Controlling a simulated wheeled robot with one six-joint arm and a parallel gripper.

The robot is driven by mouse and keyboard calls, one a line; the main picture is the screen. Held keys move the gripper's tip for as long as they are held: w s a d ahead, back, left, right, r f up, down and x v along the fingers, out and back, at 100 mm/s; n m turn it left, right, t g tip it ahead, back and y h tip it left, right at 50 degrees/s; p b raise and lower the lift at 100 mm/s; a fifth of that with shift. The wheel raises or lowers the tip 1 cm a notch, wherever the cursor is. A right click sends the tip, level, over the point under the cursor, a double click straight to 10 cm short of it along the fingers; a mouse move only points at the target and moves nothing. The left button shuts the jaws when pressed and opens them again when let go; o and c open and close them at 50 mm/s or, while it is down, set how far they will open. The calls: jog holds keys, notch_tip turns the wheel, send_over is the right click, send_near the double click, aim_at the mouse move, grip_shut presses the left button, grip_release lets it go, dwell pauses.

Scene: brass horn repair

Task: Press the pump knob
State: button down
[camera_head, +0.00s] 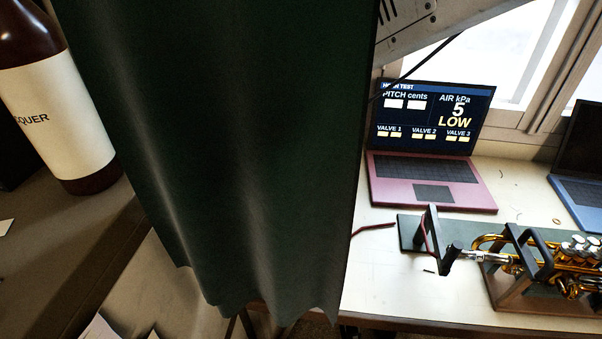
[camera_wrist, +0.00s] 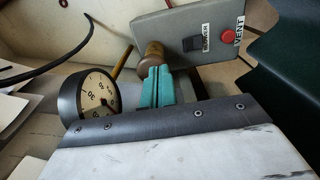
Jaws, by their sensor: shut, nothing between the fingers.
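A brown, rounded knob (camera_wrist: 152,52), which looks like the pump knob, shows in the wrist view in front of a grey box. My gripper (camera_wrist: 157,72) has teal fingers, which are shut with nothing between them. Their tips are right at the near side of the knob and overlap its lower part in the picture; I cannot tell whether they touch it. In the head view neither the knob nor my gripper shows. A dark green curtain (camera_head: 225,150) hides the middle there. The pink laptop (camera_head: 430,180) reads AIR kPa 5 LOW.
A round dial gauge (camera_wrist: 92,97) stands left of my fingers. The grey box (camera_wrist: 205,32) bears a red button (camera_wrist: 228,37) and labels. A dark cable (camera_wrist: 50,62) curves at the left. In the head view, a brass horn (camera_head: 570,265) sits in a holder; a large bottle (camera_head: 58,110) stands left.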

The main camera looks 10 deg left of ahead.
jog(key=shift+s+d+f, duration=0.1)
jog(key=shift+f, duration=0.1)
notch_tip(320, 180, up, 14)
jog(key=shift+r, duration=0.2)
dwell(2.2)
jog(key=s+d+f+m, duration=0.2)
jog(key=s+d+m, duration=0.3)
jog(key=d, duration=0.7)
jog(key=s+d+f+m, duration=0.1)
jog(key=s+d+m, duration=0.5)
jog(key=d, duration=0.6)
jog(key=s+d+f+m+t, duration=0.1)
jog(key=s+d+m, duration=0.4)
jog(key=d, duration=0.7)
jog(key=f+m, duration=0.1)
jog(key=m, duration=0.1)
jog(key=shift+s+f+m, duration=0.25)
jog(key=shift+f+m, duration=0.05)
